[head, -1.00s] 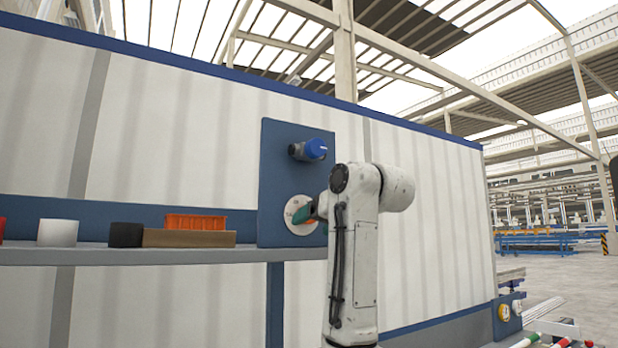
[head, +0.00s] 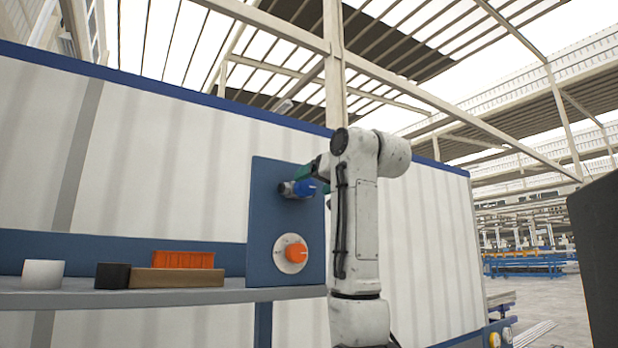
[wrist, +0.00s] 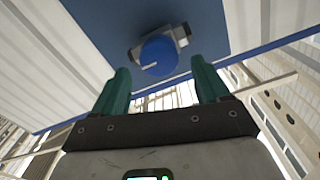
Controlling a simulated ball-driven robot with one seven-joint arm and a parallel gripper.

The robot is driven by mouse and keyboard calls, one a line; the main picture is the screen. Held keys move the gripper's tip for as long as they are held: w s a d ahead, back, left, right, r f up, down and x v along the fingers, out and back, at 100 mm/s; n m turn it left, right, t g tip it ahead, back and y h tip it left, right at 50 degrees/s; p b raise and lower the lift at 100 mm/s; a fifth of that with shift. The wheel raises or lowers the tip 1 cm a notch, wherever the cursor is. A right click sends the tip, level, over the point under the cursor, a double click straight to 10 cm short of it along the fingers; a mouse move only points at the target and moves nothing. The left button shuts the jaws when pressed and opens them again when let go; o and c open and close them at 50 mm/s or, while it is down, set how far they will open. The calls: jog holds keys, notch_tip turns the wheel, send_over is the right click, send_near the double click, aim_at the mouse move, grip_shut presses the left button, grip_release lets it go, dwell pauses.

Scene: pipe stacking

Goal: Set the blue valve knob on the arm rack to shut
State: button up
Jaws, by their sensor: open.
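The blue valve knob (head: 304,188) sits on a grey fitting near the top of the blue panel (head: 262,215). In the wrist view the knob (wrist: 159,56) shows its round blue face with a pale line across it. My gripper (wrist: 163,80) is open, with one green finger to the left of the knob and one to the right. The knob lies ahead of and between the fingertips, and no contact shows. In the head view my gripper (head: 310,180) is at the knob, partly hidden by my arm.
An orange dial (head: 295,253) on a white disc is lower on the panel. The grey shelf (head: 200,296) to the left holds an orange bin (head: 183,260), a brown block (head: 176,279), a black piece (head: 112,275) and a white cylinder (head: 43,274).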

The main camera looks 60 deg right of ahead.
aim_at(308, 184)
jog(key=shift+p+x, duration=0.5)
jog(key=shift+x, duration=1.2)
jog(key=shift+c, duration=0.4)
jog(key=c, duration=0.9)
